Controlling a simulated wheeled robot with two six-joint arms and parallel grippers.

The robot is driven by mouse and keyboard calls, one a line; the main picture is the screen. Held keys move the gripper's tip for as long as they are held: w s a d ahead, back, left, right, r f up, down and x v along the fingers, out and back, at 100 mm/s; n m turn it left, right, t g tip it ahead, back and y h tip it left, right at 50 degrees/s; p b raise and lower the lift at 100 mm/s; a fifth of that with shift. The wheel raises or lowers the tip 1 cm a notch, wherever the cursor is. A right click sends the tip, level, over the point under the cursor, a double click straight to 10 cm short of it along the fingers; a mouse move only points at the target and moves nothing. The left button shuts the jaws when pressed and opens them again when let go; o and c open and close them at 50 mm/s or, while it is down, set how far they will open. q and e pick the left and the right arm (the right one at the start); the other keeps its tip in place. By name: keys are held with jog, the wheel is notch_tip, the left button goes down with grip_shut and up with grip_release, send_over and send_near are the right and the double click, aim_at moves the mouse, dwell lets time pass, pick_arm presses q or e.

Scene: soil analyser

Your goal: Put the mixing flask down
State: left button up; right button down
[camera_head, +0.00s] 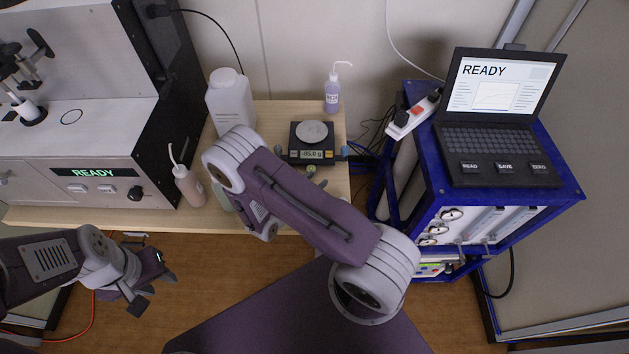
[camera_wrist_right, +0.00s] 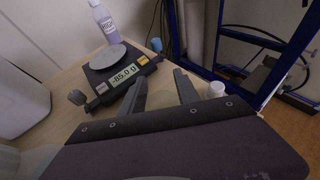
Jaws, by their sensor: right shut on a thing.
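My right gripper (camera_wrist_right: 160,78) is over the front of the wooden bench, just in front of the balance (camera_wrist_right: 118,68). In the head view my right arm hides most of it. My left gripper (camera_head: 144,284) is open and empty, left of the bench's front, over the floor.
The balance (camera_head: 311,140) reads -85.0 g. A wash bottle (camera_head: 332,96) stands behind it, a white jug (camera_head: 231,103) at back left, and a pinkish wash bottle (camera_head: 188,186) near the analyser (camera_head: 83,178). A blue-framed cart (camera_head: 475,190) with a laptop (camera_head: 497,115) stands right.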

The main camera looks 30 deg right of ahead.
jog(key=c, duration=0.9)
grip_release()
jog(key=shift+f, duration=0.1)
jog(key=shift+r, duration=0.25)
jog(key=v, duration=1.2)
jog(key=s+d+r+m+g+y, duration=0.3)
jog(key=s+m+g+y, duration=0.6)
jog(key=m, duration=0.5)
jog(key=a+r+m+t+y, duration=0.1)
jog(key=m, duration=0.2)
jog(key=w+a+r+m+t+y, duration=0.1)
jog(key=m+t, duration=0.1)
jog(key=m, duration=0.1)
jog(key=a+r+m+t+y, duration=0.1)
jog(key=r+m, duration=0.1)
jog(key=m, duration=0.1)
jog(key=shift+w+y, duration=0.3)
jog(key=shift+w, duration=0.1)
